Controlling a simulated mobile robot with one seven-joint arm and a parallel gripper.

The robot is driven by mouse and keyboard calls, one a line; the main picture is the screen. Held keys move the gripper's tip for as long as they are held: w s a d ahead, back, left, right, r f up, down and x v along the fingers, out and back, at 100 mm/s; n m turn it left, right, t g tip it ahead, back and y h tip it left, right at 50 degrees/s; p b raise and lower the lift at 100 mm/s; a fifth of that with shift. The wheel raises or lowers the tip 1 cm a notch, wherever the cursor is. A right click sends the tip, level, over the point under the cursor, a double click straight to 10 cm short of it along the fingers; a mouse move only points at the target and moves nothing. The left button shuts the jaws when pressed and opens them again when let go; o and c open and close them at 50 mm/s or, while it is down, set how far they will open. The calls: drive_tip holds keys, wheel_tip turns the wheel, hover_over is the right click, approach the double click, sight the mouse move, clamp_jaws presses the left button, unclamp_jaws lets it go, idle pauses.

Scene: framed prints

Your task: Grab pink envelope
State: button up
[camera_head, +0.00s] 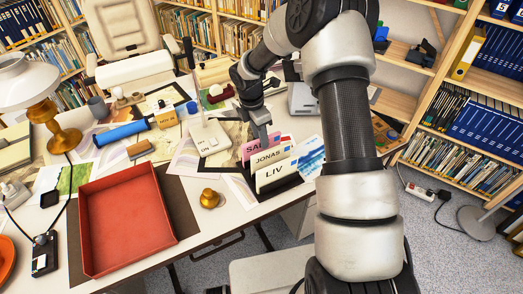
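The pink envelope (249,150) stands upright at the back of a dark holder (281,187) near the table's right front edge. Its printed name is partly covered. In front of it stand a white envelope marked JONAS (267,158) and one marked LIV (273,173). My gripper (262,133) points down at the pink envelope's upper edge, right over or against it. The fingertips are small and partly hidden, so I cannot tell whether they are apart or closed on it.
A red tray (126,222) lies at the front left of the table (222,223). A small brass object (209,198) stands left of the holder. A lamp (50,105), a blue roll (121,133) and a white device (209,138) stand further back. Shelves surround the table.

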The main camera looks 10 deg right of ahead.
drive_tip(key=f, duration=0.5)
drive_tip(key=shift+w+d+f, duration=0.1)
drive_tip(key=shift+w+d, duration=0.2)
drive_tip(key=shift+w, duration=0.05)
clamp_jaws()
